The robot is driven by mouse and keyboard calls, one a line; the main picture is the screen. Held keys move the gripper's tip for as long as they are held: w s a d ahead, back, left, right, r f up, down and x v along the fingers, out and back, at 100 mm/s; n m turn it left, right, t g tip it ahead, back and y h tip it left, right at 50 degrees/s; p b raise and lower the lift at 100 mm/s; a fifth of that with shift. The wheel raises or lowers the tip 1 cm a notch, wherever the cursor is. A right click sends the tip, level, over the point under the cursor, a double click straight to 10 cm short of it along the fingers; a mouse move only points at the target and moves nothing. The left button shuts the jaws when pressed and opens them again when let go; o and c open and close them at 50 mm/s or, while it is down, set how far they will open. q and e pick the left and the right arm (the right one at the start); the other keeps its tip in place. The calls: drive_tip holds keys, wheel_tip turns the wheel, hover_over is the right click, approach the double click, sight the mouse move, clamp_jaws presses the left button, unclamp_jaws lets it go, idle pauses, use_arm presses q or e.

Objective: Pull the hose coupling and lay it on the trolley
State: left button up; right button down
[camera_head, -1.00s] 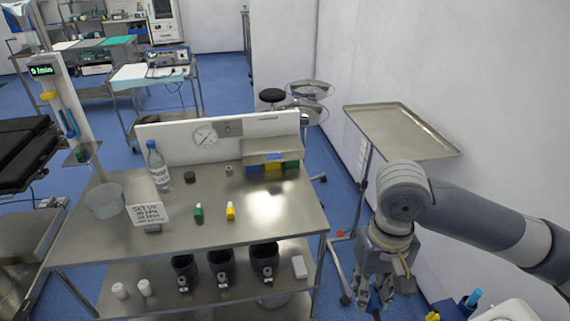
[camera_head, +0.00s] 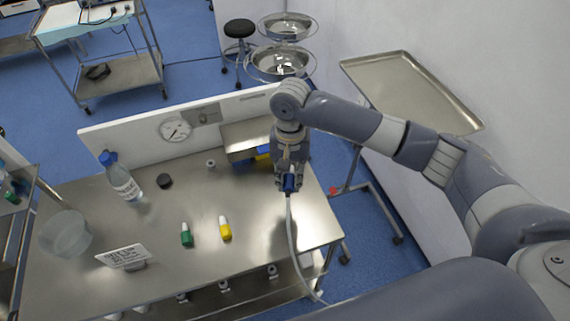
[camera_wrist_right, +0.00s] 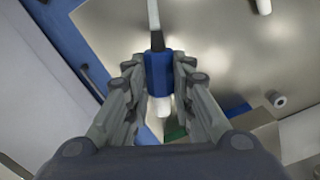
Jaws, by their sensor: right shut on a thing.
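The hose coupling (camera_head: 289,183) is blue with a white tip, and a pale hose (camera_head: 293,240) hangs from it past the trolley's right edge. My right gripper (camera_head: 290,178) is shut on the coupling and holds it over the right part of the steel trolley top (camera_head: 160,215). In the right wrist view the blue coupling (camera_wrist_right: 158,75) sits between the two fingers (camera_wrist_right: 158,88), with the hose running away at the top. My left gripper is not in view.
A green-capped bottle (camera_head: 186,234) and a yellow one (camera_head: 225,228) stand mid-trolley. A water bottle (camera_head: 122,180), clear bowl (camera_head: 66,234) and sign (camera_head: 123,256) are at the left. A back panel with a gauge (camera_head: 175,129) borders the trolley. An empty tray stand (camera_head: 410,90) is at the right.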

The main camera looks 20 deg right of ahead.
drive_tip(key=shift+w+f+m+p, duration=0.2)
drive_tip(key=shift+f+m+p, duration=0.1)
drive_tip(key=shift+f, duration=0.25)
drive_tip(key=shift+w+f+m+p, duration=0.2)
drive_tip(key=shift+f+m+p, duration=0.1)
drive_tip(key=shift+f, duration=0.25)
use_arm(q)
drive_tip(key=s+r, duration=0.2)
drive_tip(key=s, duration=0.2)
use_arm(e)
drive_tip(key=shift+f, duration=0.25)
drive_tip(key=shift+w+f+b, duration=0.2)
drive_tip(key=shift+f+b, duration=0.05)
drive_tip(key=shift+b, duration=0.1)
wheel_tip(320, 180, down, 3)
drive_tip(key=b, duration=0.3)
drive_tip(key=shift+r, duration=0.1)
use_arm(q)
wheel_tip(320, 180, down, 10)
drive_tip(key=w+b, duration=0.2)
drive_tip(key=b, duration=0.5)
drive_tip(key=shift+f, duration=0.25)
use_arm(e)
wheel_tip(320, 180, down, 5)
drive_tip(key=shift+f, duration=0.1)
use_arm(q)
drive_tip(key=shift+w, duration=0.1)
use_arm(e)
drive_tip(key=c, duration=1.3)
unclamp_jaws()
